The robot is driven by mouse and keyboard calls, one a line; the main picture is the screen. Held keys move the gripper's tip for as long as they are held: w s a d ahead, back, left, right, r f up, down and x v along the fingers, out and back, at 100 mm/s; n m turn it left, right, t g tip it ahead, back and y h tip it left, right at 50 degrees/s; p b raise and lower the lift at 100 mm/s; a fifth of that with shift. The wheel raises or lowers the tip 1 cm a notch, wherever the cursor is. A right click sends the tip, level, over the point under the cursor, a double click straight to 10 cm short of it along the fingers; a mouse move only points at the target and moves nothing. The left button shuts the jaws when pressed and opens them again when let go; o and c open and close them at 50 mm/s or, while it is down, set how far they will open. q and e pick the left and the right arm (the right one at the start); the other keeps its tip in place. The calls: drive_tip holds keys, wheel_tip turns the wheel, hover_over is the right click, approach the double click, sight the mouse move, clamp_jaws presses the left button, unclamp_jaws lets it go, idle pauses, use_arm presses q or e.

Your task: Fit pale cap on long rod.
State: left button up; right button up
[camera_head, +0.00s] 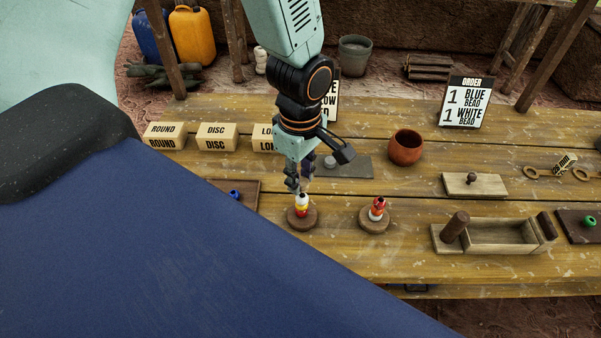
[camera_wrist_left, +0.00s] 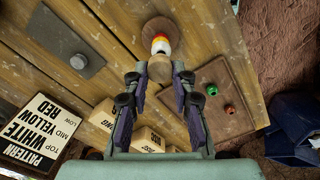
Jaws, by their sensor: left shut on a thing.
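My left gripper (camera_head: 298,185) points down over the left round stand (camera_head: 303,220). In the left wrist view its fingers (camera_wrist_left: 159,73) are shut on a round tan piece, which looks like the pale cap (camera_wrist_left: 158,67). On the stand a stack of red, yellow and white beads (camera_head: 302,204) stands upright; it also shows in the left wrist view (camera_wrist_left: 160,46). The cap sits close to the white bead; I cannot tell whether they touch. The rod is hidden by the beads and the cap. My right gripper is not in view.
A second round stand (camera_head: 374,222) with red and white beads (camera_head: 377,207) stands to the right. A grey plate (camera_head: 352,168) lies behind. A terracotta cup (camera_head: 405,147), a wooden box (camera_head: 500,234) and a pale knobbed board (camera_head: 460,187) are further right. Labelled blocks (camera_head: 216,137) stand at left.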

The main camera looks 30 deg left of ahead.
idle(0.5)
use_arm(q)
drive_tip(key=shift+d+r+p, duration=0.1)
drive_tip(key=shift+p, duration=0.3)
idle(0.5)
drive_tip(key=shift+f+b, duration=0.75)
drive_tip(key=shift+f, duration=0.3)
idle(0.6)
idle(0.6)
drive_tip(key=o, duration=0.8)
drive_tip(key=shift+r, duration=0.1)
